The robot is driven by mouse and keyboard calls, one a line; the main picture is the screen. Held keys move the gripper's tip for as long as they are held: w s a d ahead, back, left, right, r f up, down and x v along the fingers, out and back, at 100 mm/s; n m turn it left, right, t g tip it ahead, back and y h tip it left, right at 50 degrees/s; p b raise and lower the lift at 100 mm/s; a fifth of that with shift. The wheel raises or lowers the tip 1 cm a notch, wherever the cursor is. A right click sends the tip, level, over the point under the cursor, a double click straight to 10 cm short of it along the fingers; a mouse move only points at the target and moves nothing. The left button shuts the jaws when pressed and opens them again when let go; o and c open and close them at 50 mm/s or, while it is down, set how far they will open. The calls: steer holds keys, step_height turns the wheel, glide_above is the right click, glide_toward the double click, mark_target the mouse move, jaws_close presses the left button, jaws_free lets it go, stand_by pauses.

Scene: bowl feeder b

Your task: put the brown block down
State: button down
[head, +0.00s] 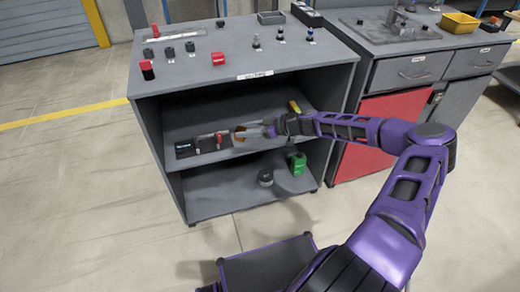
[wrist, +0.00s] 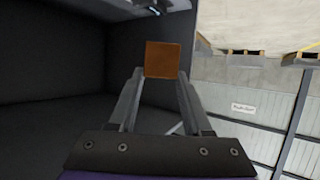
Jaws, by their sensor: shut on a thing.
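My gripper (wrist: 164,82) is shut on the brown block (wrist: 166,58), which sits between the two fingertips in the wrist view. In the head view the arm reaches in from the right, and my gripper (head: 240,132) is at the middle shelf of a grey cabinet (head: 262,78). The brown block (head: 239,137) shows there as a small brown patch at the fingertips. I cannot tell whether the block touches the shelf.
On the same shelf, left of my gripper, are a dark box (head: 184,149) and a small red item (head: 219,141). A yellow item (head: 295,107) stands right. A green container (head: 298,164) and a dark round item (head: 265,178) are on the lower shelf. Side walls bound the shelf.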

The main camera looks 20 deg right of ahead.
steer(key=s+a+r+m+t+h, duration=0.1)
steer(key=r+m+t+h, duration=0.2)
steer(key=r, duration=0.8)
steer(key=s+a+r+m+t+h, duration=0.1)
steer(key=a+r+m+t+h, duration=0.1)
steer(key=r+m+h, duration=0.5)
step_height(320, 180, up, 5)
steer(key=shift+a+r+m+t+h, duration=0.2)
steer(key=shift+a+m+t+h, duration=0.1)
steer(key=shift+m+t+h, duration=0.15)
